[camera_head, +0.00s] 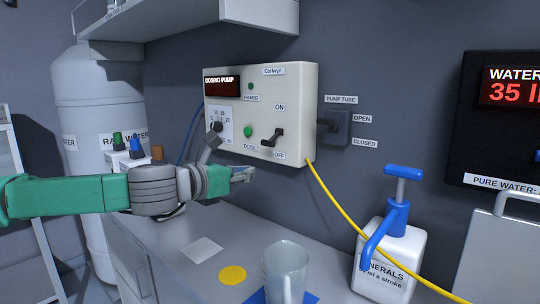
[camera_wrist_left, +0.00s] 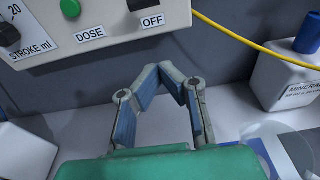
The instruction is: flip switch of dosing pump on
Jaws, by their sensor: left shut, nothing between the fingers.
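The dosing pump (camera_head: 300,90) is a white box on the wall with a dark display. Its black lever switch (camera_head: 272,138) sits between the ON and OFF labels and seems tilted down towards OFF. My left gripper (camera_head: 250,173) is below and left of the switch, apart from it, shut and empty. In the left wrist view the gripper's fingertips (camera_wrist_left: 171,70) meet below the pump's lower edge, and only the bottom of the switch (camera_wrist_left: 138,4) shows at the top. My right gripper is in neither view.
A green DOSE button (camera_head: 248,132) and a stroke dial are left of the switch. A yellow cable (camera_head: 335,202) hangs from the pump. A clear jug (camera_head: 285,270) and a minerals bottle (camera_head: 385,275) stand on the counter. A pump tube valve (camera_head: 337,127) is at right.

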